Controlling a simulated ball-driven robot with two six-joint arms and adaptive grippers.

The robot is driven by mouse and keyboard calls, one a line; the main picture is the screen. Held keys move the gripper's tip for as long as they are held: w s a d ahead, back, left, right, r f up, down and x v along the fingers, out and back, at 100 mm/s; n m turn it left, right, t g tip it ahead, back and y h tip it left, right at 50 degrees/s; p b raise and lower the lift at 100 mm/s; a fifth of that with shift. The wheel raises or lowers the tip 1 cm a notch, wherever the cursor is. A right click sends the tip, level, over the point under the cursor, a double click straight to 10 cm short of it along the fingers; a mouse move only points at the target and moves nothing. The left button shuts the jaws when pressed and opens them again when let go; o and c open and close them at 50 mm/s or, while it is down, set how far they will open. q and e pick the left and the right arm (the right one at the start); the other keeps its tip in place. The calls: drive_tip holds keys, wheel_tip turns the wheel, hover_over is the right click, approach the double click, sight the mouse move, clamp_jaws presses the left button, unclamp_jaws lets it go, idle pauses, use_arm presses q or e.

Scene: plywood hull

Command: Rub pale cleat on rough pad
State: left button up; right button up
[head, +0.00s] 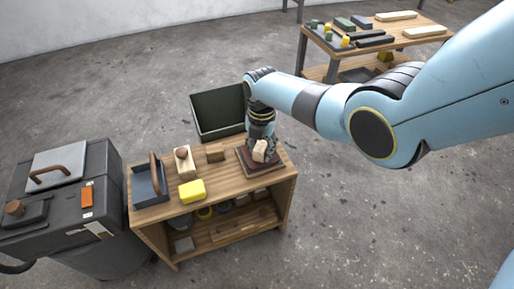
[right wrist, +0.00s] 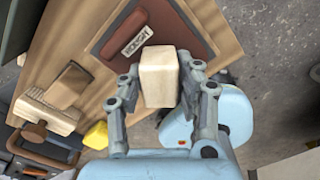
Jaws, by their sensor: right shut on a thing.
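The pale cleat (head: 260,151) is a light wooden block held at the right end of the wooden workbench. My right gripper (right wrist: 157,88) is shut on the cleat (right wrist: 159,72), with one finger on each side. The rough pad (head: 247,163) is a dark reddish-brown slab on the bench top, below the cleat. In the right wrist view the pad (right wrist: 187,35) carries a small label that seems to read "ROUGH". The cleat hides part of the pad, and I cannot tell whether they touch. My left gripper is not in view.
A brown block (head: 215,153), a pale block with a brown knob (head: 184,164), a yellow block (head: 192,191) and a blue-grey tray (head: 152,195) share the bench. A dark green crate (head: 218,112) stands behind. A grey bin (head: 100,205) stands left.

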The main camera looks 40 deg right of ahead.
drive_tip(key=shift+s+d, duration=0.25)
drive_tip(key=shift+d, duration=0.65)
drive_tip(key=shift+w+a, duration=0.2)
drive_tip(key=shift+a, duration=0.7)
drive_tip(key=shift+w+a, duration=0.2)
drive_tip(key=shift+a, duration=0.65)
drive_tip(key=shift+s+d+f+p, duration=0.15)
drive_tip(key=shift+s+d, duration=0.1)
drive_tip(key=shift+d, duration=0.65)
drive_tip(key=shift+s+d+r+p, duration=0.1)
drive_tip(key=shift+s+d+p, duration=0.1)
drive_tip(key=shift+d, duration=0.7)
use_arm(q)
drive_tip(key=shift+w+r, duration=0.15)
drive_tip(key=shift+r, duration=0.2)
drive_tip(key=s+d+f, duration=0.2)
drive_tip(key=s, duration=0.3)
use_arm(e)
drive_tip(key=shift+f, duration=0.1)
drive_tip(key=shift+r, duration=0.35)
wheel_tip(320, 180, up, 7)
drive_tip(key=p, duration=0.6)
drive_tip(key=shift+f, duration=0.2)
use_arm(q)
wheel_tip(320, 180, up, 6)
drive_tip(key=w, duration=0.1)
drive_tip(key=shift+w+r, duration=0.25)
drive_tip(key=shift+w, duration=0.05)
